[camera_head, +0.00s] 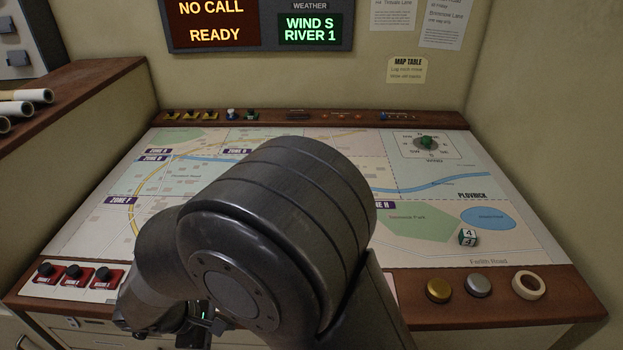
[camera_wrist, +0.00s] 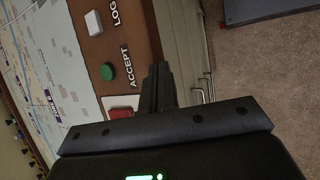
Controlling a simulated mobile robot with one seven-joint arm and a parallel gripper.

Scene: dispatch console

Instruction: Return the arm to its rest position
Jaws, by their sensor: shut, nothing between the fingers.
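My arm rises large in the middle of the head view and bends down to the left, over the front edge of the map table (camera_head: 300,262). It hides the middle of the map and part of the front rim. In the wrist view my gripper (camera_wrist: 158,82) has its dark fingers together, with nothing seen between them. The fingers appear beside the table's wooden front rim, near a red button (camera_wrist: 121,112) and a green button (camera_wrist: 107,72) marked ACCEPT. I cannot tell whether they touch the rim.
A white button (camera_wrist: 93,22) sits by LOG. Drawer handles (camera_wrist: 208,85) stick out beside the fingers, with carpet (camera_wrist: 260,70) beyond. Red switches (camera_head: 75,274) line the front left.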

